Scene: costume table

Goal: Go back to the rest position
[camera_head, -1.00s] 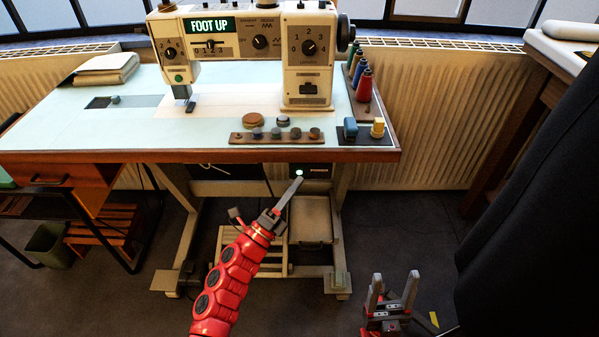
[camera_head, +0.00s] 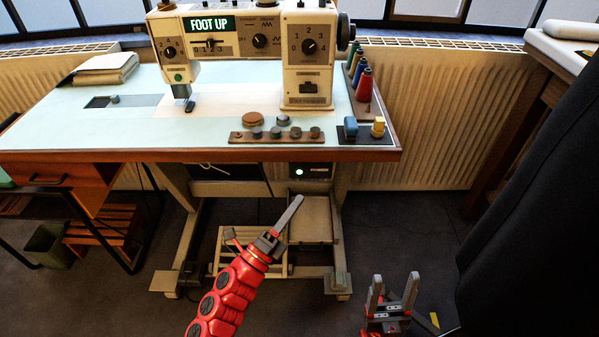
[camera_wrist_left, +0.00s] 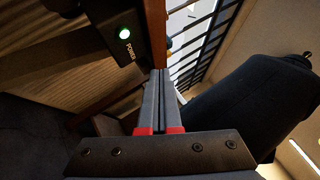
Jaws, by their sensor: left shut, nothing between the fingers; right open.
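My left gripper (camera_head: 291,212) is in front of the sewing table, below its front edge. Its fingers are shut with nothing between them and tilt up to the right. In the left wrist view the closed fingers (camera_wrist_left: 160,100) point toward the table edge, with the power box (camera_wrist_left: 128,45) and its green light at the left. My right gripper (camera_head: 392,290) is low at the right of the head view, open and empty, its two fingers pointing up. Most of the right arm is out of view.
The sewing table (camera_head: 100,156) carries a sewing machine (camera_head: 308,60) reading "FOOT UP". The lit power box (camera_head: 311,171) hangs under its front edge. A dark cloth (camera_head: 530,190) hangs at the right. The floor between table and cloth looks clear.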

